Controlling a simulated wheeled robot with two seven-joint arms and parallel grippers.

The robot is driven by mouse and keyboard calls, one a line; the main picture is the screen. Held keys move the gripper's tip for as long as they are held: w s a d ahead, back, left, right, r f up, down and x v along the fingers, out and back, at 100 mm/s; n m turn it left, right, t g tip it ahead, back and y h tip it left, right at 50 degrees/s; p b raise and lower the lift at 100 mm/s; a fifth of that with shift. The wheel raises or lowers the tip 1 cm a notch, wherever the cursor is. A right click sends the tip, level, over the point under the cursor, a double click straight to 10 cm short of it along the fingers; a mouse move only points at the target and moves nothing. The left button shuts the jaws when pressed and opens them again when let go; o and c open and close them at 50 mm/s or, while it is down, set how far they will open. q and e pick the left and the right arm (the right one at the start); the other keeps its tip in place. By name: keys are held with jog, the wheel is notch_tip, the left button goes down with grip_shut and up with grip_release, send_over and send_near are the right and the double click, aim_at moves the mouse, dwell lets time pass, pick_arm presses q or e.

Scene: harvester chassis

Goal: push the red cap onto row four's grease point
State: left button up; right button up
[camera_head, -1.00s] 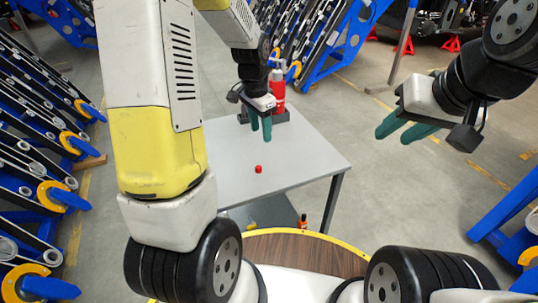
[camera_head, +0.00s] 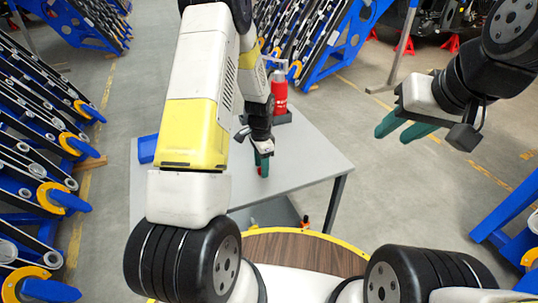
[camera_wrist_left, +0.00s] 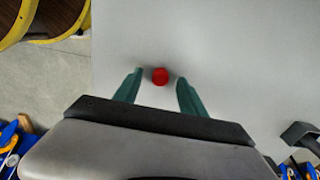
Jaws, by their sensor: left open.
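The small round red cap (camera_wrist_left: 160,75) lies on the grey table (camera_wrist_left: 240,60) in the left wrist view. It sits between the two green fingertips of my left gripper (camera_wrist_left: 159,84), which are apart, with a gap on each side of the cap. In the head view my left gripper (camera_head: 263,167) points down over the table and mostly hides the cap. My right gripper (camera_head: 406,128) is open and empty, in the air to the right of the table. I cannot tell which point on the harvester rows is row four's grease point.
A red bottle (camera_head: 279,96) stands at the table's back edge. A blue object (camera_head: 147,149) lies at its left. Blue and black harvester rows (camera_head: 45,150) with yellow parts stand at the left, and more stand behind the table.

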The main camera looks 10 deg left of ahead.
pick_arm(q)
jog(key=shift+f, duration=0.2)
grip_shut()
jog(key=shift+r, duration=0.1)
